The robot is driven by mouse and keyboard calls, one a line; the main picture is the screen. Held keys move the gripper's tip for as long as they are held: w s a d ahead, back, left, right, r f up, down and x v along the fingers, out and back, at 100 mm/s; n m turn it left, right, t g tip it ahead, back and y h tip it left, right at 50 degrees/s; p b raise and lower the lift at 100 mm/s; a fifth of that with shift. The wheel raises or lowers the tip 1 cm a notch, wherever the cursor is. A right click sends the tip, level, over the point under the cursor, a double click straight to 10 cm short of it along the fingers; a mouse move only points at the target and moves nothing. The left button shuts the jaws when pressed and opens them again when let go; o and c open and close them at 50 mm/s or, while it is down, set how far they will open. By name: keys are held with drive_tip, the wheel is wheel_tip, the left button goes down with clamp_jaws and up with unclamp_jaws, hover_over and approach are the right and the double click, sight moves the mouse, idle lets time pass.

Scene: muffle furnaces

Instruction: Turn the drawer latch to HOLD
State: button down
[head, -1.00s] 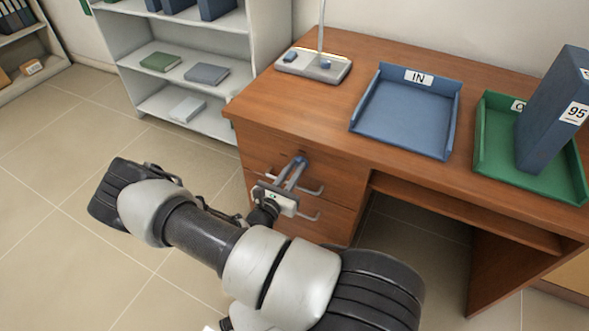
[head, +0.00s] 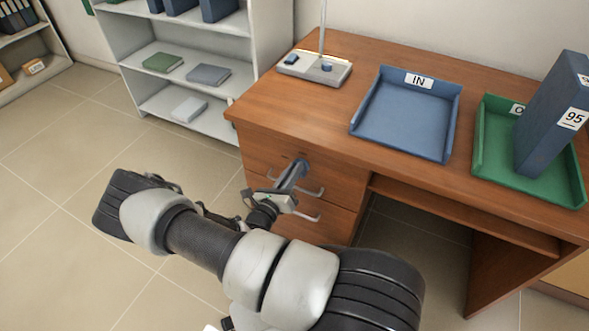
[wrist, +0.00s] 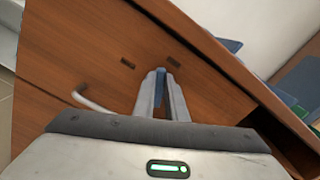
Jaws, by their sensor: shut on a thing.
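The blue drawer latch (wrist: 160,74) is on the wooden front of the desk's top drawer, between two small dark plates (wrist: 127,63) whose lettering I cannot read. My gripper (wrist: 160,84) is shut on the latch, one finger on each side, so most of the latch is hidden. In the head view my gripper (head: 299,166) reaches the upper drawer front (head: 270,150) and its fingers largely cover the latch. I cannot tell from these views which mark the latch points to.
Drawer handles (head: 313,193) stick out close by my gripper. On the desktop are a blue IN tray (head: 405,118), a green tray (head: 485,160) holding a blue binder (head: 548,120), and a lamp base (head: 300,70). A shelf (head: 215,110) stands at left. The floor at left is clear.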

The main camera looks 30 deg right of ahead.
drive_tip(key=n, duration=0.4)
drive_tip(key=f+n, duration=0.1)
drive_tip(key=n, duration=0.7)
drive_tip(key=shift+w+a+f+n, duration=0.25)
drive_tip(key=shift+w+a+n, duration=0.05)
drive_tip(key=shift+w+n, duration=0.1)
idle(0.3)
drive_tip(key=c, duration=1.8)
unclamp_jaws()
drive_tip(key=p+v, duration=0.2)
drive_tip(key=v, duration=1.5)
drive_tip(key=shift+s+a, duration=0.15)
